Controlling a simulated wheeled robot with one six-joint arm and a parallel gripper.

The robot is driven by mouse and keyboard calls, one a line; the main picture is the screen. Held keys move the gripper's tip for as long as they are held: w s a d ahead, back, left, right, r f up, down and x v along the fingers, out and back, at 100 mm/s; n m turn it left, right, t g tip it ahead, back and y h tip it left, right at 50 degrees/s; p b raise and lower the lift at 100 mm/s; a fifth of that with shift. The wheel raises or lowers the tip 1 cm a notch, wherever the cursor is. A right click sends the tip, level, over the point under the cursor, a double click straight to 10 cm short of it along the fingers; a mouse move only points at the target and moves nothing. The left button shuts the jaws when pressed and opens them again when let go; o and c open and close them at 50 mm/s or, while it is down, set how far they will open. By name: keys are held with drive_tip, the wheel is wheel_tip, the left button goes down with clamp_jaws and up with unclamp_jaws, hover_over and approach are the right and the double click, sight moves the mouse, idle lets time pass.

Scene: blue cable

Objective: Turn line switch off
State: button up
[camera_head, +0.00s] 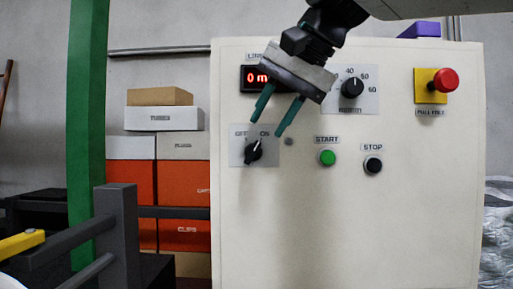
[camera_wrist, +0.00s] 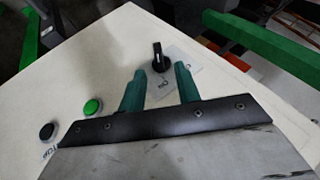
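The line switch (camera_head: 254,152) is a black rotary knob on a grey plate marked OFF and ON, at the left of the cream control panel. Its pointer tilts up and right, toward ON. In the wrist view the knob (camera_wrist: 160,56) stands just beyond the fingertips, roughly between them. My gripper (camera_head: 267,128) has two green fingers, spread apart with nothing between them. The tips are above the knob in the head view and appear apart from it. My gripper (camera_wrist: 160,70) partly covers the switch plate in the wrist view.
The panel (camera_head: 400,220) also carries a red display (camera_head: 256,78), a dial (camera_head: 352,88), a green start button (camera_head: 327,158), a black stop button (camera_head: 373,165) and a red emergency button (camera_head: 445,81). A green post (camera_head: 87,120) stands left of it. The lower panel is bare.

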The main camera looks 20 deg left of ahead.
sight(258, 143)
drive_tip(key=x, duration=0.6)
drive_tip(key=shift+w+a+f, duration=0.1)
drive_tip(key=shift+a+f, duration=0.05)
drive_tip(key=shift+f, duration=0.25)
clamp_jaws()
